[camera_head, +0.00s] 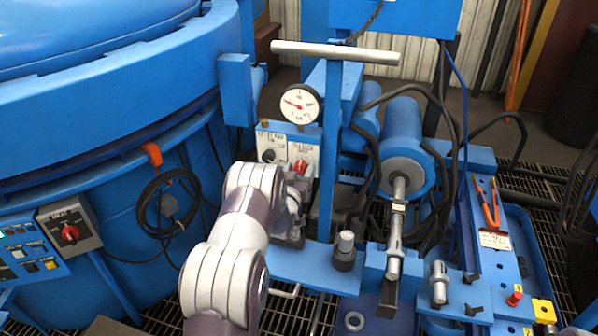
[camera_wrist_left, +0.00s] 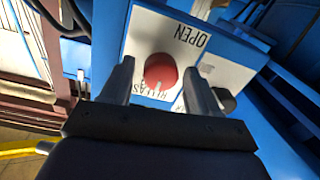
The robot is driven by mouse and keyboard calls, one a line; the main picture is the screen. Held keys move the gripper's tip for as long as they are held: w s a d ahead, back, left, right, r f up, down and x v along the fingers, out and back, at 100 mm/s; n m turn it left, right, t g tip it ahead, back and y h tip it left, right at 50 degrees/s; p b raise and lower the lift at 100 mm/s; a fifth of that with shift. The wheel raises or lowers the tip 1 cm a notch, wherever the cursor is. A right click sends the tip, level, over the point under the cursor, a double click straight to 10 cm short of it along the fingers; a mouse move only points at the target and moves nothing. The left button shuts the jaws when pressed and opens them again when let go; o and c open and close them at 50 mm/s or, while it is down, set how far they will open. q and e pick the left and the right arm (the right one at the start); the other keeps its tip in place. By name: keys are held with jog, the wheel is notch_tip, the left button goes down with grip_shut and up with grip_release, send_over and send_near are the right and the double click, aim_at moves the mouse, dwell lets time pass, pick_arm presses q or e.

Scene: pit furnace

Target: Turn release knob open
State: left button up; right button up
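The red release knob (camera_head: 300,167) sits on a white label plate on a blue box, below the pressure gauge. In the left wrist view the red knob (camera_wrist_left: 160,68) shows as a round face, with "OPEN" printed beside it and a partly hidden word at its edge. My left gripper (camera_wrist_left: 159,72) is open, its two fingers apart on either side of the knob in the picture. I cannot tell whether they touch it. In the head view my left arm hides most of the gripper, near the box. My right gripper is not in view.
A black knob (camera_head: 268,156) on a neighbouring plate is close to the red one. A white-barred T-handle (camera_head: 335,53) and the gauge (camera_head: 300,103) rise near the box. A blue cylinder (camera_head: 403,150) with hoses stands right. The large furnace (camera_head: 100,130) fills the left.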

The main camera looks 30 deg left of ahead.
pick_arm(q)
jog(key=c, duration=0.8)
jog(key=n+b, duration=0.1)
jog(key=n, duration=0.3)
jog(key=shift+f, duration=0.1)
jog(key=n, duration=0.5)
jog(key=shift+b, duration=0.3)
jog(key=n, duration=0.4)
jog(key=shift+s+a+n+h, duration=0.1)
jog(key=shift+n+h, duration=0.3)
jog(key=shift+n, duration=2.1)
jog(key=shift+f, duration=0.1)
